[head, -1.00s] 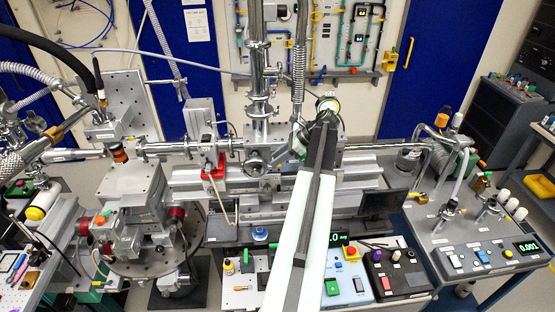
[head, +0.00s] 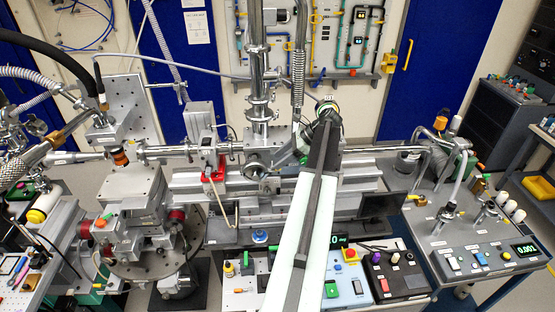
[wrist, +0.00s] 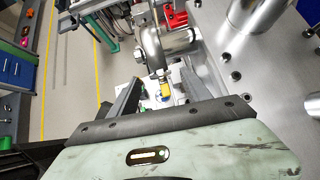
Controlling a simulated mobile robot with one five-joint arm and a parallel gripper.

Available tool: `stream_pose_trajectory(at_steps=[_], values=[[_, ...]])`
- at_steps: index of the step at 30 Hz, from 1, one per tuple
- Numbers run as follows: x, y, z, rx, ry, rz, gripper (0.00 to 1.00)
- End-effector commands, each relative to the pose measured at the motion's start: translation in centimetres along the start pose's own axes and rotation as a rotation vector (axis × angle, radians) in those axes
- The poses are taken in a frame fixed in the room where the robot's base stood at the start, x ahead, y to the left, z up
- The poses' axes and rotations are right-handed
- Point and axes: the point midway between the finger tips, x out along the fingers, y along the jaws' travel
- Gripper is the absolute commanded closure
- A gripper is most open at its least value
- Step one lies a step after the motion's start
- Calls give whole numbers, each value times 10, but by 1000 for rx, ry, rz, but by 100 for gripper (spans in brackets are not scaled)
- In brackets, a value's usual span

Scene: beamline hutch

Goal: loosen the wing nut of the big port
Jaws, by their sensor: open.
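My gripper (head: 300,140) is at the front of the steel chamber in the middle of the bench, just right of a round metal port (head: 256,166). In the wrist view my gripper (wrist: 165,88) is open, its two dark fingers apart and nothing seen held. A round steel clamp and flange (wrist: 152,42) lies just beyond the fingers, beside the chamber's bolted grey wall. A small brass-yellow part (wrist: 162,88) shows below the clamp, between the fingers. I cannot tell whether it is the wing nut. The wing nut is not clearly seen in the head view.
A vertical steel pipe (head: 259,70) and a ribbed hose (head: 298,70) rise close to the gripper. A red-based device (head: 213,172) stands left of it. A control box with green button (head: 331,290) sits in front. The grey wall (wrist: 255,60) is close on the wrist view's right.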

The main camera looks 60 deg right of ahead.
Motion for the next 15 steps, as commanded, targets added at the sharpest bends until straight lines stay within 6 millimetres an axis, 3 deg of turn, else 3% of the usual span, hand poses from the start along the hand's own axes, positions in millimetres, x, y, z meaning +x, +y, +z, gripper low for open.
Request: stream_pose_trajectory(at_steps=[1, 7, 15], values=[[-16, -1, 5, 2, 0, -2, 44], [-55, 0, 4, 1, 0, -1, 44], [-59, 1, 0, -1, 0, 2, 44]])
